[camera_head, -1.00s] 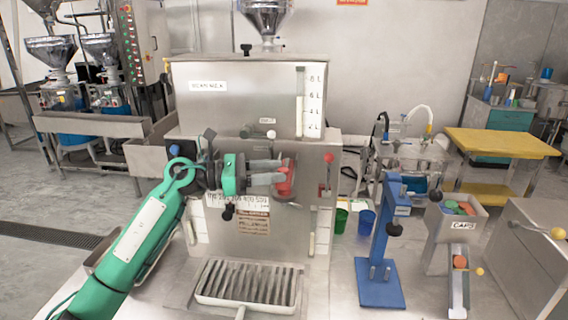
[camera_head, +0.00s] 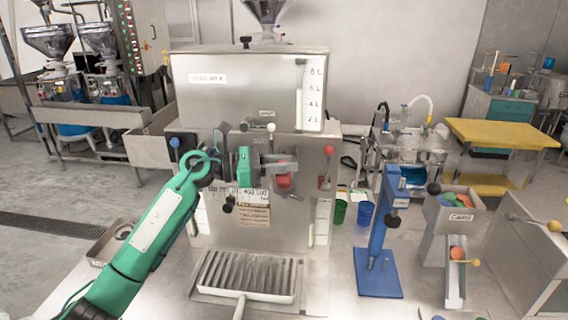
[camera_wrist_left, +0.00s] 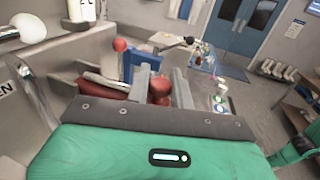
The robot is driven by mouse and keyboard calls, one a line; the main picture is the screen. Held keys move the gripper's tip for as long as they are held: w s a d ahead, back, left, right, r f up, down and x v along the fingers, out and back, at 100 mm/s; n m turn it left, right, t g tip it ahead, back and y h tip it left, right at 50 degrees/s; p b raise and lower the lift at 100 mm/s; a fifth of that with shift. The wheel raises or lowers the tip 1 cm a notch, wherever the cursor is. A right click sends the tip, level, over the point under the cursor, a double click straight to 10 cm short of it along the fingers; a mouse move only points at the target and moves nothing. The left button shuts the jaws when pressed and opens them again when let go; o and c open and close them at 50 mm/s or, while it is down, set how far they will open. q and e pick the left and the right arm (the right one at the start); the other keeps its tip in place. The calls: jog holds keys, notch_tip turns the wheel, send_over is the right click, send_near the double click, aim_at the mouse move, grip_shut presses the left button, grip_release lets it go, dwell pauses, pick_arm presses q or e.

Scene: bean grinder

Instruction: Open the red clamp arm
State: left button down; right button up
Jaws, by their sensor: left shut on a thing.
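The red clamp arm (camera_head: 285,181) is on the front of the steel grinder machine, near its middle. My left gripper (camera_head: 283,163) reaches in from the left, its fingers at the red part. In the left wrist view the two grey fingers (camera_wrist_left: 160,88) stand on either side of a red rounded piece (camera_wrist_left: 159,90), and the gripper is shut on it. Another red part with a metal bar (camera_wrist_left: 98,84) lies just left of the fingers. The fingers partly hide the clamp in the head view. My right gripper is not in view.
A red-knobbed lever (camera_head: 328,155) is on the machine just right of the clamp. A slatted drip tray (camera_head: 245,279) sits below. A blue stand (camera_head: 380,240), green cup (camera_head: 340,210) and blue cup (camera_head: 365,214) stand to the right.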

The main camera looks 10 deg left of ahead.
pick_arm(q)
jog(key=shift+r, duration=0.15)
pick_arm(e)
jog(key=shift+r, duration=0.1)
pick_arm(q)
jog(key=shift+w+r+n+p, duration=0.3)
jog(key=shift+r+n+p, duration=0.35)
jog(key=shift+r+n, duration=0.05)
jog(key=shift+w+r+n+y+p, duration=0.25)
jog(key=shift+r+n+p, duration=0.1)
jog(key=shift+r+n, duration=0.15)
jog(key=shift+w+r+n+y+p, duration=0.25)
jog(key=shift+r+n+p, duration=0.1)
jog(key=shift+r+n, duration=0.15)
jog(key=shift+w+r+n+g+p, duration=0.5)
jog(key=shift+w+r+n+p, duration=0.25)
jog(key=shift+n, duration=0.45)
jog(key=shift+w+r, duration=0.1)
jog(key=shift+w, duration=0.1)
jog(key=shift+n+y, duration=0.3)
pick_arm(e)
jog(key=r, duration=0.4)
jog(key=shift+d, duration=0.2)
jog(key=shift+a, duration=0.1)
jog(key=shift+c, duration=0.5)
